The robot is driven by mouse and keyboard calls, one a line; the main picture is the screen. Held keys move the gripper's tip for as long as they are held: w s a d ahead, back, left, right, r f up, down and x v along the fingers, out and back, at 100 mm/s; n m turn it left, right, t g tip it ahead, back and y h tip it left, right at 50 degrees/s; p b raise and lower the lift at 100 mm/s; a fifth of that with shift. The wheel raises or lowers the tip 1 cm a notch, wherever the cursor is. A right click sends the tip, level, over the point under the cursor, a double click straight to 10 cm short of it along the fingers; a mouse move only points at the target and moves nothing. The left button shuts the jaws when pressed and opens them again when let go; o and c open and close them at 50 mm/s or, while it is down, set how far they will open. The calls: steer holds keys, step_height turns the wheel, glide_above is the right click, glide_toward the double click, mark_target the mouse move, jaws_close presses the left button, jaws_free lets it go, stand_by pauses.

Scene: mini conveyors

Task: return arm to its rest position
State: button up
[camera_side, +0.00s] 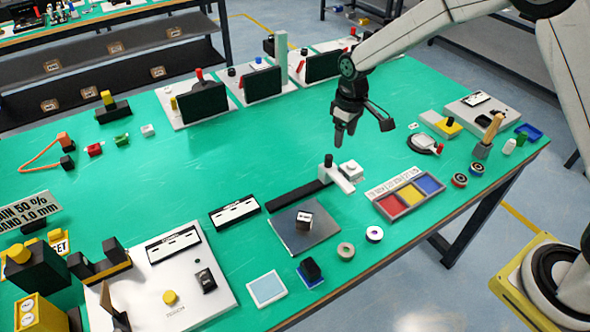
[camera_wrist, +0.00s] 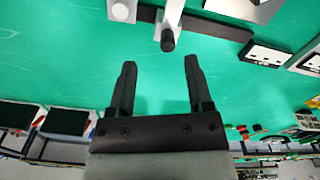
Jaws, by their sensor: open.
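My gripper (camera_side: 346,137) hangs from my arm above the green table (camera_side: 190,150), pointing down. In the wrist view its two black fingers (camera_wrist: 158,72) are apart with nothing between them. Below it in the side view is a mini conveyor with a black belt (camera_side: 293,195) and a white end piece (camera_side: 342,179). A black knob (camera_side: 328,161) stands up beside that end piece. In the wrist view the black knob (camera_wrist: 168,40) lies beyond the fingertips, apart from them. A small cube with a white face (camera_side: 304,220) sits on a grey plate (camera_side: 318,232) near the front edge.
A tray with red, yellow and blue sections (camera_side: 404,194) lies to the right of the conveyor. Several panels with black screens (camera_side: 262,85) stand along the back. A large white panel (camera_side: 165,278) lies front left. The green surface left of my gripper is mostly clear.

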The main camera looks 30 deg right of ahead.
steer(key=s+d+r+m+t, duration=0.1)
steer(key=s+d+r+m, duration=0.1)
steer(key=s, duration=0.8)
steer(key=s+d+r+m+t, duration=0.1)
steer(key=s+d+r, duration=0.1)
steer(key=s, duration=0.9)
steer(key=shift+d+r+m, duration=0.15)
steer(key=shift+m, duration=0.25)
